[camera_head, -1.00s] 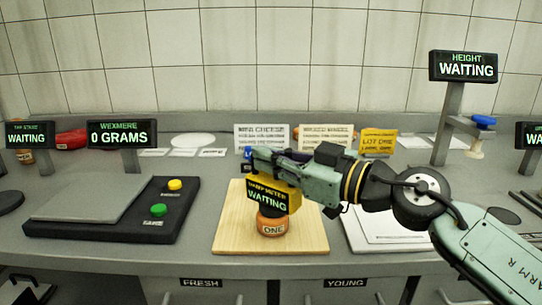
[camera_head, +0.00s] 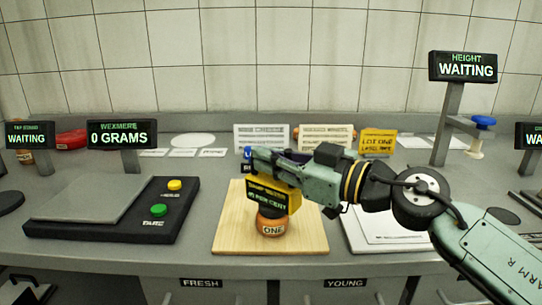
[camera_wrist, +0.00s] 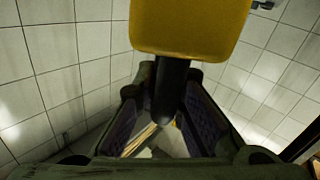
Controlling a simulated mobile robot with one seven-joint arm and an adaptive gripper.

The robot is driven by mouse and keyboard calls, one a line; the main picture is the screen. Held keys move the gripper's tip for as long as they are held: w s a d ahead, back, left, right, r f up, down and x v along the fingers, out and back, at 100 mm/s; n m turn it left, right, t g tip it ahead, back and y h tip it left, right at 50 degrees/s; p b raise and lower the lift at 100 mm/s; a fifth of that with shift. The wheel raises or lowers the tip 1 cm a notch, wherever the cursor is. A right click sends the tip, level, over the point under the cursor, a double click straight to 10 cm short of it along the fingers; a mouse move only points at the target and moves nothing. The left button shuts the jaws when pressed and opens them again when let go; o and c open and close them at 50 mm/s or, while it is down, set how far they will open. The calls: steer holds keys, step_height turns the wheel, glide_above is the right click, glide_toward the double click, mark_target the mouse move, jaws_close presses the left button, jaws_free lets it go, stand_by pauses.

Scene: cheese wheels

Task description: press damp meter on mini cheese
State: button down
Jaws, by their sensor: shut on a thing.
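The damp meter (camera_head: 267,195) is a yellow block with a dark display that now shows a per cent reading, its digits too blurred to be sure of. My gripper (camera_head: 262,165) is shut on it; the wrist view shows its yellow body (camera_wrist: 190,25) and dark stem between my fingers (camera_wrist: 165,115). The mini cheese (camera_head: 271,224), a small orange wheel labelled ONE, sits on the wooden board (camera_head: 310,235) directly beneath the meter. The meter's lower end appears to touch the top of the cheese; the contact itself is hidden.
A scale (camera_head: 90,197) marked WEXMERE, 0 GRAMS, stands left with green and yellow buttons. A height gauge (camera_head: 450,115) reading WAITING stands at right. Paper cards (camera_head: 262,138) stand behind the board. A white board (camera_head: 385,235) lies under my arm.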

step_height(320, 180, up, 8)
steer(key=p, duration=0.6)
